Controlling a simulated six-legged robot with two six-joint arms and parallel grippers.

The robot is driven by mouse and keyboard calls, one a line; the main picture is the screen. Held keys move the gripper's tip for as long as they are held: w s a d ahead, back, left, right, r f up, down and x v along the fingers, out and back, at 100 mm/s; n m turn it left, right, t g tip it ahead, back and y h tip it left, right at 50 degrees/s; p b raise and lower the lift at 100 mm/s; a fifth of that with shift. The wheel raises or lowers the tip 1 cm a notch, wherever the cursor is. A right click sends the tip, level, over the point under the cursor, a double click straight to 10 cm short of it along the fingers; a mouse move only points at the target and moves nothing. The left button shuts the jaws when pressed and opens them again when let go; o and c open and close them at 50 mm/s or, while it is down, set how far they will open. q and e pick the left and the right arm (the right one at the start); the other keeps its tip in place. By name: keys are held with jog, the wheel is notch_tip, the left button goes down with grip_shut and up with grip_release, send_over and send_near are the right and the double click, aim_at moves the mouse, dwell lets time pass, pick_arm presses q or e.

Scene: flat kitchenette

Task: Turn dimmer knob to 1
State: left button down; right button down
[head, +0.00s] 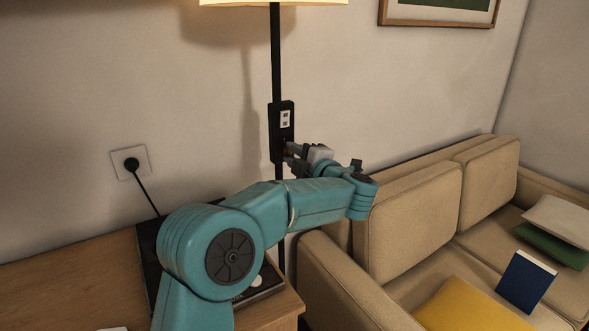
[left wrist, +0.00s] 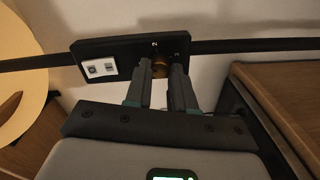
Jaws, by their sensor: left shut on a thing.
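The dimmer is a black box (head: 275,118) on the black pole of a floor lamp, with a white switch plate (head: 285,119) on its upper part. In the left wrist view the box (left wrist: 98,49) lies sideways, with a brass-coloured knob (left wrist: 160,67) at the end away from the switch plate. My left gripper (head: 290,150) is at the lower part of the box. In the left wrist view its two fingers (left wrist: 161,75) are shut on the knob, one on each side. The knob's pointer and most of its scale are hidden or too small to read. My right gripper is not in view.
A lit lampshade (head: 275,2) is above. A wooden cabinet (head: 70,272) stands at the lower left, with a dark device on it behind my arm. A beige sofa (head: 410,215) with cushions and a blue book (head: 526,281) is on the right. A plugged wall socket (head: 131,163) is on the left.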

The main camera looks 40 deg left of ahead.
pick_arm(q)
jog(key=shift+f+n+b, duration=0.1)
jog(key=shift+n+b, duration=1.25)
jog(key=shift+n, duration=0.05)
jog(key=c, duration=1)
grip_release()
jog(key=shift+o, duration=0.2)
jog(key=v, duration=1.6)
jog(key=shift+s, duration=0.15)
jog(key=shift+d, duration=0.2)
